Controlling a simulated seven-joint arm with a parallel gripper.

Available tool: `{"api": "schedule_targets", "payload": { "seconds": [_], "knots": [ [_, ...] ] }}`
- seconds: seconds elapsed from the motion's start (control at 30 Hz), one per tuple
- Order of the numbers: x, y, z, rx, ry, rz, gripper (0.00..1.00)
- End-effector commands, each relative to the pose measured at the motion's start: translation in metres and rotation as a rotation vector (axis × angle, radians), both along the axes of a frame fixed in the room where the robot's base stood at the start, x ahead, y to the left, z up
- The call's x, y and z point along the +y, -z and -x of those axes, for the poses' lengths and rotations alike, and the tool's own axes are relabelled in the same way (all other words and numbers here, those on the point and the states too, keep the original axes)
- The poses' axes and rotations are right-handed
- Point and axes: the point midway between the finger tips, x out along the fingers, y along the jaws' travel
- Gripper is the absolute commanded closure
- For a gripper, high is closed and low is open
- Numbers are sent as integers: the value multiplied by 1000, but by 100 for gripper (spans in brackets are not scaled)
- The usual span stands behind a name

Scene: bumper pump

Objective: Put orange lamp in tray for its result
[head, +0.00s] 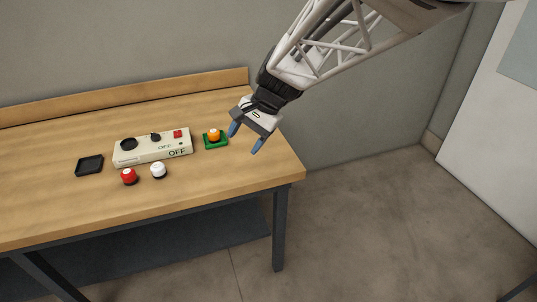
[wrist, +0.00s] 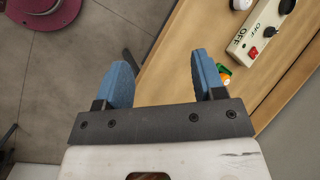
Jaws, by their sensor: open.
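The orange lamp (head: 214,134) sits in a small green tray (head: 224,145) near the right end of the table. It also shows at the right in the wrist view (wrist: 225,80), partly hidden behind a fingertip, with some of the green tray (wrist: 220,68) beside it. A second, black tray (head: 90,165) lies empty at the left of the box. My gripper (head: 245,140) is open and empty, above and to the right of the green tray, near the table's right edge. In the wrist view its blue fingers (wrist: 160,82) are wide apart with floor and table edge between them.
A cream control box (head: 153,147) marked OFF, with black knobs and a red button (head: 178,134), stands left of the green tray. A red lamp (head: 129,176) and a white lamp (head: 159,170) stand in front of it. A low ledge (head: 130,98) runs along the table's back.

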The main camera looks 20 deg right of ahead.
Motion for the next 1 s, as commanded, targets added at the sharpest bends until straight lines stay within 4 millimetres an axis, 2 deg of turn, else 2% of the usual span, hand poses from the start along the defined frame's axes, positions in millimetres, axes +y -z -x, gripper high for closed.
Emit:
{"api": "schedule_targets", "payload": {
  "seconds": [0.1, 0.6, 0.8, 1.0],
  "knots": [
    [-1, -9, 34, -54, -88, 79, 37],
    [-21, -21, 157, -256, -459, 418, 37],
    [-31, -20, 194, -318, -584, 534, 37],
    [-36, -19, 211, -346, -647, 596, 37]
  ]
}}
